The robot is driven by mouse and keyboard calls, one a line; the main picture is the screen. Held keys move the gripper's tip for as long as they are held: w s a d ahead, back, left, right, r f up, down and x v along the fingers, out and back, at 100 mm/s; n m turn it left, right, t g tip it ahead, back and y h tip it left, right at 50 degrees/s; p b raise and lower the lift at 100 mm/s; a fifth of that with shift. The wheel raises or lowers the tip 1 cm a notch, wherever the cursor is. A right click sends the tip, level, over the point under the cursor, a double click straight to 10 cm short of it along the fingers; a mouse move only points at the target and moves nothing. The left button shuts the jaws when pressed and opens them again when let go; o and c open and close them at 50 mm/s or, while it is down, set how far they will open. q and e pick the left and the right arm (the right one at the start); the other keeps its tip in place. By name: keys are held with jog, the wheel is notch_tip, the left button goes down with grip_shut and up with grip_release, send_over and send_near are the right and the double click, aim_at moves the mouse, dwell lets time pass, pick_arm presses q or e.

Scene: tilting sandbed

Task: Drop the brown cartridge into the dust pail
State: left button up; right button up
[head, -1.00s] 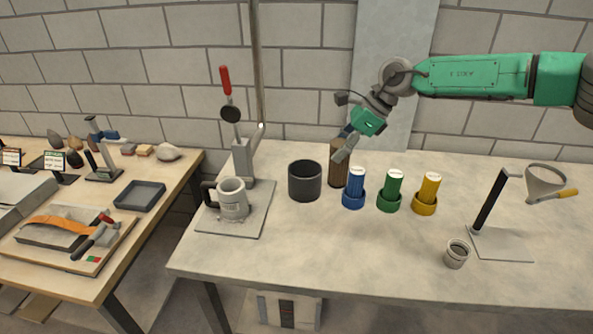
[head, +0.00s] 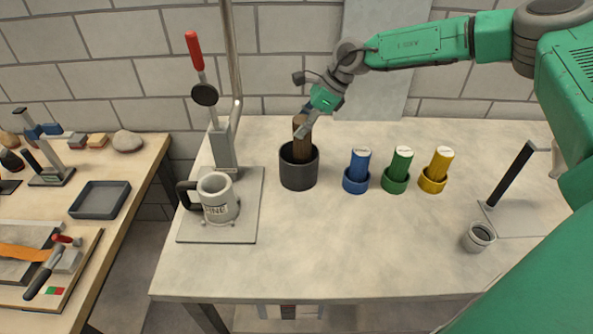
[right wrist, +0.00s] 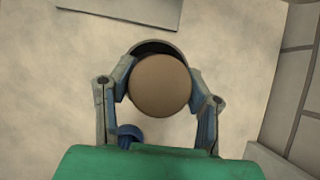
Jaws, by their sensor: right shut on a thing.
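The brown cartridge (head: 302,140) is upright in the head view, held by my right gripper (head: 306,118). The gripper is shut on its upper end. The dark dust pail (head: 299,174) stands on the bench, and the cartridge's lower part is hidden behind or inside its rim. In the right wrist view the round brown end of the cartridge (right wrist: 160,86) sits between the two fingers (right wrist: 160,95), with the dark pail rim (right wrist: 156,47) showing just beyond it. My left gripper is not in view.
Blue (head: 357,170), green (head: 398,169) and yellow (head: 437,169) cartridges stand in matching holders right of the pail. A grey mug (head: 216,197) on a lever press plate (head: 205,233) is to the left. The bench front (head: 330,255) is clear.

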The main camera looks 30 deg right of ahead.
jog(key=f, duration=0.2)
jog(key=d+f+b, duration=0.1)
jog(key=f, duration=0.1)
jog(key=shift+d+f, duration=0.15)
jog(key=shift+d, duration=0.4)
jog(key=o, duration=1.3)
jog(key=shift+a, duration=0.25)
jog(key=shift+o, duration=0.5)
jog(key=shift+s+a+r, duration=0.1)
jog(key=shift+a+r, duration=0.2)
jog(key=shift+a, duration=0.3)
jog(key=v, duration=1.1)
jog(key=shift+r, duration=0.4)
